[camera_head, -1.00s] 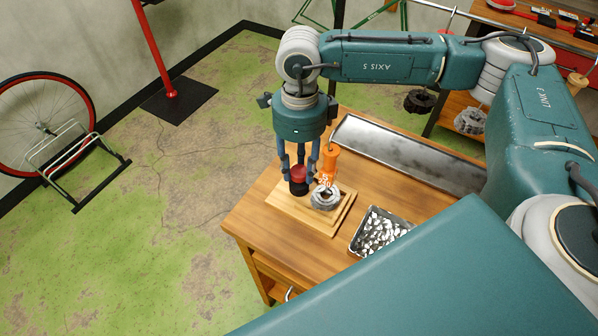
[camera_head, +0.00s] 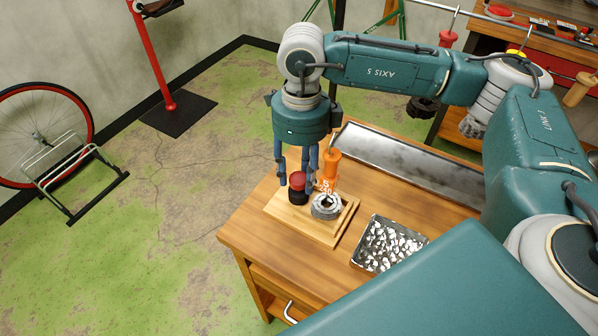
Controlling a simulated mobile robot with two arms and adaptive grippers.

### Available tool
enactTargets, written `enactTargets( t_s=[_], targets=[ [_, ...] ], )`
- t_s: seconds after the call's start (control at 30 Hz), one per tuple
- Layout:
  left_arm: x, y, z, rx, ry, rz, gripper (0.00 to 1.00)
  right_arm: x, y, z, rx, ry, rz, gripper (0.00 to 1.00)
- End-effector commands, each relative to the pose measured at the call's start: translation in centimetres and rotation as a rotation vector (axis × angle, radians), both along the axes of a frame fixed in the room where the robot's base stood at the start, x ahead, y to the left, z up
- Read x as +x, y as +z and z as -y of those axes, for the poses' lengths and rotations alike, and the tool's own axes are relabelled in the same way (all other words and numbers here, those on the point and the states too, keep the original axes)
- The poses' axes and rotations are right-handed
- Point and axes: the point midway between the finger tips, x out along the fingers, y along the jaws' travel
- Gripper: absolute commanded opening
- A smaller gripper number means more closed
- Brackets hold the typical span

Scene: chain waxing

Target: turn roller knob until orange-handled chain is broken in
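My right gripper (camera_head: 297,187) points straight down with its blue fingers around the red-topped, black-based roller knob (camera_head: 297,181). Whether the fingers press on the knob cannot be told. The knob stands on a light wooden board (camera_head: 290,218) on the workbench. Just right of it, the grey coiled chain (camera_head: 326,207) sits on the board. The orange handle (camera_head: 331,167), with an orange tag below it, stands upright behind the chain, close to the right-hand fingers. My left gripper is not in view.
A metal tray of shiny pieces (camera_head: 363,257) stands right of the board. A long, shallow metal tray (camera_head: 440,177) lies along the bench's back.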

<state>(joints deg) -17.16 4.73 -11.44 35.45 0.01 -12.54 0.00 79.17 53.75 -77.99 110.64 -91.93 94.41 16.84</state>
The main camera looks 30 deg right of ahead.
Motion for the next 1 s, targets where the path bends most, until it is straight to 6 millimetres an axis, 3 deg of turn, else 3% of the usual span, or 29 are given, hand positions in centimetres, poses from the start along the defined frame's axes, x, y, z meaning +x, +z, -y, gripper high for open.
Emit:
enactTargets(
  t_s=[0.17, 0.6, 0.8, 1.0],
  targets=[
    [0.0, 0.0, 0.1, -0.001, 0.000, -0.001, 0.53, 0.2, 1.9, 0.0, 0.001, 0.000, 0.003, 0.40],
    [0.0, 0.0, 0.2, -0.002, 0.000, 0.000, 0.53, 0.4, 10.5, 0.4, 0.002, 0.001, 0.004, 0.40],
    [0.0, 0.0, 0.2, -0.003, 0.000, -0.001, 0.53, 0.4, 11.9, 0.5, 0.001, -0.001, 0.002, 0.40],
    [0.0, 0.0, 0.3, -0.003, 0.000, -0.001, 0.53, 0.4, 12.0, 0.5, 0.001, 0.000, 0.001, 0.40]
  ],
)
